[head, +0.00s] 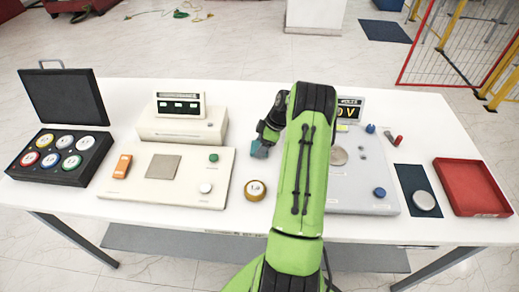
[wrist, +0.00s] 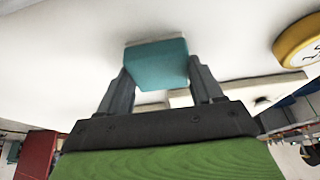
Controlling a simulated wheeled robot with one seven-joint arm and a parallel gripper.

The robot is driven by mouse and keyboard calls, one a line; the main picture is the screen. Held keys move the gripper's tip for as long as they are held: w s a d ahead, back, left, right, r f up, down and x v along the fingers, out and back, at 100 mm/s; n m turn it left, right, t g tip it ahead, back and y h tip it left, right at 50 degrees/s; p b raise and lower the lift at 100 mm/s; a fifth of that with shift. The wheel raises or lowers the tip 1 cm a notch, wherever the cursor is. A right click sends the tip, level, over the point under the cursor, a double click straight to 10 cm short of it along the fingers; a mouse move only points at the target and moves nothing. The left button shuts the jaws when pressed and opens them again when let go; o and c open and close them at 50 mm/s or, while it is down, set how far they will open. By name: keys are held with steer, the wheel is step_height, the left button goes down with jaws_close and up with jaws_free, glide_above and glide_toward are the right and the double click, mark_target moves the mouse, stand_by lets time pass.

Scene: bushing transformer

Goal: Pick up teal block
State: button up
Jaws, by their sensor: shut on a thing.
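The teal block (wrist: 157,64) is between the two fingers of my gripper (wrist: 160,78) in the wrist view. The fingers are shut on it from both sides. In the head view the block (head: 260,150) shows as a small teal patch at the tip of my gripper (head: 264,143), left of my green arm. My gripper is over the white table (head: 246,112) in the gap between the two panels. Whether the block touches the table I cannot tell.
A yellow-rimmed round weight (head: 255,190) stands just in front of my gripper. A beige panel (head: 190,190) is to the left and a grey panel (head: 345,200) to the right, partly behind my arm. A black case (head: 75,178) with several weights and a red tray (head: 472,166) stand at the ends.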

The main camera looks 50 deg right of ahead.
step_height(320, 180, up, 10)
steer(key=shift+p, duration=0.3)
